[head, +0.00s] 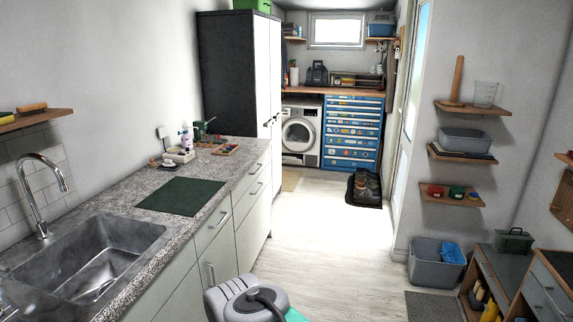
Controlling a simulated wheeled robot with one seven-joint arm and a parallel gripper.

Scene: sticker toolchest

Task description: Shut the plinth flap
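I cannot make out a plinth flap for certain. A blue tool chest (352,133) with several drawers covered in stickers stands under the wooden worktop at the far end of the room. Its base is small and distant, so I cannot tell whether a flap there is open or shut. A white washing machine (300,135) stands to its left, and its low front edge is also too small to read. Part of my own arm shows at the bottom centre, far from the chest. My gripper is not in view.
A black tray (378,201) with shoes lies on the floor before the chest's right side. A grey counter (150,187) with a sink runs along the left. A grey bin (422,268) and low shelves stand at right. The middle floor (320,235) is clear.

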